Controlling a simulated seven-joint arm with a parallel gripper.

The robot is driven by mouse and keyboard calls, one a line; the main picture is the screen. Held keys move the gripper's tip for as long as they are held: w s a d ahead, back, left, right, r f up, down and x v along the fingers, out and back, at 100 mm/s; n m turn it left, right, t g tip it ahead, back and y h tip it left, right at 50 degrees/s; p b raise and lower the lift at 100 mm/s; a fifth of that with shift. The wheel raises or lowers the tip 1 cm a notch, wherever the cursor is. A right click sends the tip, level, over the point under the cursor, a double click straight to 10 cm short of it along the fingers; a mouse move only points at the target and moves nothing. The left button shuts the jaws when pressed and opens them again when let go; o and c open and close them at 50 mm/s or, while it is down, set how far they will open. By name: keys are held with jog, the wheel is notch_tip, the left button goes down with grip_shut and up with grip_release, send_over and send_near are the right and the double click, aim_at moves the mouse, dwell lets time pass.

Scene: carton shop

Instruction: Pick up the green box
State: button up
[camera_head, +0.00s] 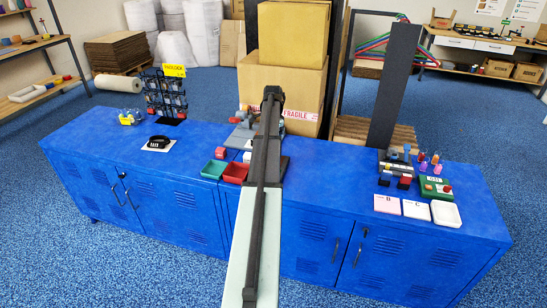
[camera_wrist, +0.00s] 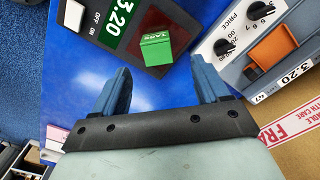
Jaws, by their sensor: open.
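In the wrist view the green box (camera_wrist: 155,47) is a small block with white lettering on one face. It sits at the edge of a dark red pad on a dark device (camera_wrist: 92,47) with a green 3.20 display. My gripper (camera_wrist: 161,65) is open, its two blue fingers apart, with nothing between them. The green box lies just beyond the fingertips, roughly centred between them. In the head view my arm covers this spot, and I cannot make out the green box or the fingers there.
A grey device (camera_wrist: 240,50) with price knobs and an orange part stands close to the right finger. A large taped carton (camera_head: 292,84) is behind.

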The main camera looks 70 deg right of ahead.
jog(key=shift+a+f, duration=0.2)
jog(key=shift+f, duration=1.75)
jog(key=shift+a+f, duration=0.15)
jog(key=shift+f, duration=1.8)
jog(key=c, duration=1.1)
jog(key=shift+r, duration=0.15)
jog(key=shift+c, duration=0.2)
